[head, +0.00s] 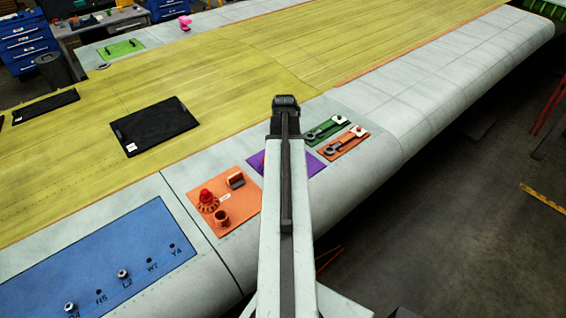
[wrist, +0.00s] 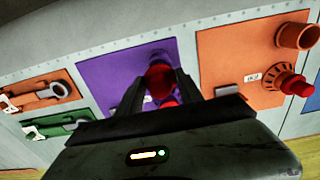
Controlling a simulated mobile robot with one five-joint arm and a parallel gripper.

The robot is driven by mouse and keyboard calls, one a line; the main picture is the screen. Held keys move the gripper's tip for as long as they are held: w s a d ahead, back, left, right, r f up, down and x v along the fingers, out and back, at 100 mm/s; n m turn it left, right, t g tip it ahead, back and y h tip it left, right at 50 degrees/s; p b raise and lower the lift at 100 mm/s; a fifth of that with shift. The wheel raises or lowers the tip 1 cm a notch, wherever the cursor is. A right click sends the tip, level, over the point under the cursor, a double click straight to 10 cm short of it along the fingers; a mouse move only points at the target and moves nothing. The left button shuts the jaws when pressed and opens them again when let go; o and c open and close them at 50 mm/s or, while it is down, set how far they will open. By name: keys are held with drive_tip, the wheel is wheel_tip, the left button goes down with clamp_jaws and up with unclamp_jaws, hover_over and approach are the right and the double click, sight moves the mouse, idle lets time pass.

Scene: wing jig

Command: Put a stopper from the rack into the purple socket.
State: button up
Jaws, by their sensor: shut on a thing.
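My gripper (wrist: 158,88) is shut on a red stopper (wrist: 159,82) in the wrist view, with a finger on each side of it. The stopper is held in front of the purple panel (wrist: 105,72). A dark patch shows just beyond the stopper; I cannot tell whether it is the purple socket or whether the stopper touches it. In the head view my arm covers most of the purple panel (head: 256,162) and hides the stopper. Another red stopper (head: 206,196) sits in a round orange rack (head: 209,206); this stopper also shows in the wrist view (wrist: 297,85).
The orange panel (head: 243,207) beside the purple one carries an orange cup (head: 221,217) and a brown block (head: 236,181). Green (head: 314,138) and orange (head: 336,151) panels with wrenches lie on the other side. A blue panel (head: 100,255) with pegs lies front left.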

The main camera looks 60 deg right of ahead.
drive_tip(key=shift+s+f+b, duration=0.1)
drive_tip(key=shift+f+b, duration=0.15)
drive_tip(key=shift+b, duration=0.05)
idle(0.5)
drive_tip(key=shift+f+b, duration=0.55)
drive_tip(key=shift+f+b, duration=1.1)
idle(0.4)
drive_tip(key=o, duration=1.4)
drive_tip(key=shift+o, duration=0.2)
wheel_tip(320, 180, up, 8)
drive_tip(key=p, duration=0.8)
drive_tip(key=shift+f, duration=0.1)
